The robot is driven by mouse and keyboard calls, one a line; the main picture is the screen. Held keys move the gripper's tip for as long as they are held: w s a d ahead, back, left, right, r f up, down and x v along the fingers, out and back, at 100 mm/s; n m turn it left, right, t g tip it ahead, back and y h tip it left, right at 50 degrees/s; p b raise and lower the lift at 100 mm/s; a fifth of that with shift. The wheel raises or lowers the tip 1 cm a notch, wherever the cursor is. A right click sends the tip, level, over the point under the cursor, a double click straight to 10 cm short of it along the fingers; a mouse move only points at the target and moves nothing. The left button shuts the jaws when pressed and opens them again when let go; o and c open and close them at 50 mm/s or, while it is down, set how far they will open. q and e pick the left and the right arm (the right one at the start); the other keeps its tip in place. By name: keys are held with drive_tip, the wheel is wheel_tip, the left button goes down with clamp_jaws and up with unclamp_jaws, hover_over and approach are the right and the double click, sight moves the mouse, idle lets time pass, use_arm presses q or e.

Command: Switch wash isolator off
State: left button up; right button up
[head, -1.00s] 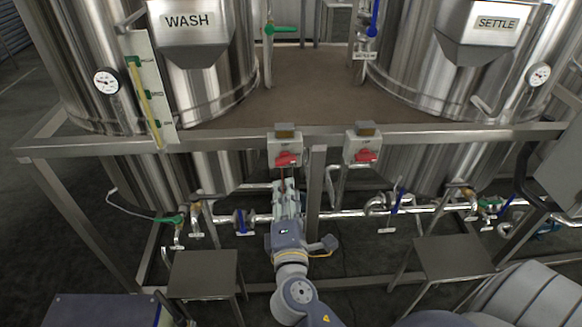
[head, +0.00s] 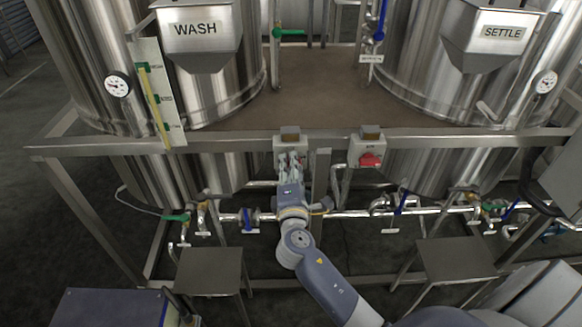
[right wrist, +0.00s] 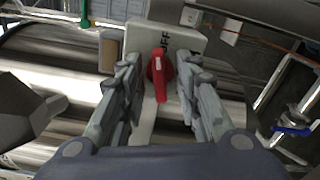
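The wash isolator, the left one of two grey switch boxes on the frame's rail (head: 290,141), is mostly covered by my right gripper (head: 290,160) in the head view. In the right wrist view its pale box (right wrist: 190,42) carries a red handle (right wrist: 158,72) and partly legible "OFF" lettering. My right gripper (right wrist: 160,80) is open, with one finger on each side of the red handle. Gaps show between the handle and the fingers, and I cannot tell any contact. My left gripper is not in view.
A second isolator with a red handle (head: 370,159) sits to the right on the same rail. The WASH tank (head: 225,85) and SETTLE tank (head: 420,85) stand behind. Pipes and valves (head: 248,220) run below. Two small metal stands (head: 208,270) are in front.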

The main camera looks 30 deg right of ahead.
drive_tip(key=c, duration=0.7)
clamp_jaws()
drive_tip(key=m+b, duration=0.3)
drive_tip(key=o, duration=0.7)
unclamp_jaws()
